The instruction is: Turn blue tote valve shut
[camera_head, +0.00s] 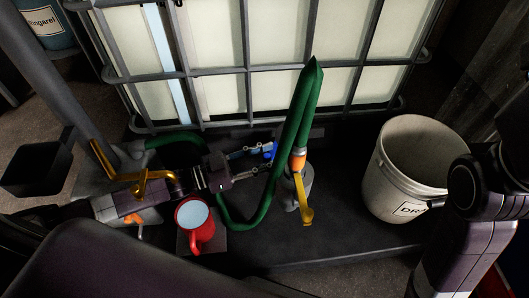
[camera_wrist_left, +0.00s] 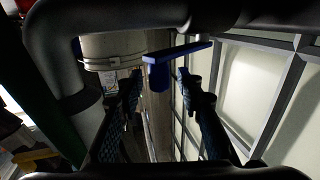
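The blue tote valve (camera_head: 268,150) sits low at the front of the caged white tote (camera_head: 215,95), partly hidden by my left gripper. In the left wrist view its blue handle (camera_wrist_left: 178,53) lies crosswise, with a short blue stem below it. My left gripper (camera_head: 268,160) reaches in from the left and is open. In the left wrist view its fingertips (camera_wrist_left: 160,80) are on either side of the blue stem; I cannot tell whether they touch it. My right arm shows at the right, but its gripper is out of view.
A green hose (camera_head: 296,115) with an orange collar and yellow handle (camera_head: 305,203) stands just right of my left gripper. A red jug (camera_head: 202,232) is below my left wrist. A yellow lever (camera_head: 145,180) is behind the arm. A white bucket (camera_head: 390,190) stands at the right.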

